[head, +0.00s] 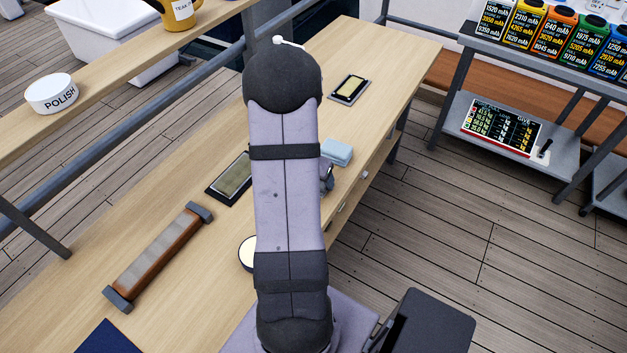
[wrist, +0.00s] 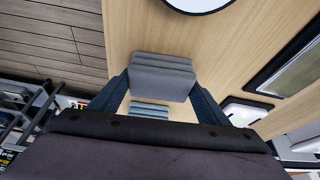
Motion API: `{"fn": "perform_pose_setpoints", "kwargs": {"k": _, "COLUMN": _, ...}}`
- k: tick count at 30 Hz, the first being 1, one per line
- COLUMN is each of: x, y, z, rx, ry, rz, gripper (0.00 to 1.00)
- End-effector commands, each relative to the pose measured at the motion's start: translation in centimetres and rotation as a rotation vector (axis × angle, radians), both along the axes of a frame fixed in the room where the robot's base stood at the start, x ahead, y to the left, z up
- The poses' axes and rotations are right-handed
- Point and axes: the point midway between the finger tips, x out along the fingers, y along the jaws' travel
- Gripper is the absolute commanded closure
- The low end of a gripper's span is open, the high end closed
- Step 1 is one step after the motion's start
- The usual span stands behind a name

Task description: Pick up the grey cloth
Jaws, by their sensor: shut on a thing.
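The grey cloth (wrist: 160,78), a folded block with layered edges, is between the two dark fingers of my gripper (wrist: 160,86) in the wrist view. My gripper is shut on it. How far the cloth is above the table cannot be told. In the head view my arm hides the grey cloth and most of my gripper; only a small dark part shows near the table's right edge. A light blue folded cloth (head: 337,151) lies on the table just beyond it; blue-grey folds (wrist: 149,109) also show behind the grey cloth in the wrist view.
The wooden table (head: 190,265) holds a dark-framed tray (head: 231,180), a smaller tray (head: 349,89), a sharpening stone in a holder (head: 158,254) and a partly hidden round bowl (head: 247,253). A shelf with a polish tin (head: 52,94) stands at left. Drawers line the table's right side.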

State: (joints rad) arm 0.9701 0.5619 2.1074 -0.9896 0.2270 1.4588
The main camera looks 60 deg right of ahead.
Motion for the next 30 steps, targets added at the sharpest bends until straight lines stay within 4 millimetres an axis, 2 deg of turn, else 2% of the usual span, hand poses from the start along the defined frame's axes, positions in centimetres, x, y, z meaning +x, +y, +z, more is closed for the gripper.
{"fn": "perform_pose_setpoints", "kwargs": {"k": 8, "x": 0.0, "y": 0.0, "z": 0.6, "rx": -0.002, "ry": 0.000, "rz": 0.000, "gripper": 0.52}}
{"fn": "perform_pose_setpoints", "kwargs": {"k": 14, "x": 0.1, "y": -0.1, "z": 3.0, "rx": -0.003, "ry": -0.002, "rz": 0.000, "gripper": 0.52}}
{"fn": "perform_pose_setpoints", "kwargs": {"k": 24, "x": 0.1, "y": 0.0, "z": 8.2, "rx": -0.003, "ry": -0.002, "rz": 0.000, "gripper": 0.52}}
{"fn": "perform_pose_setpoints", "kwargs": {"k": 30, "x": 0.0, "y": 0.0, "z": 9.7, "rx": -0.002, "ry": -0.001, "rz": -0.001, "gripper": 0.52}}
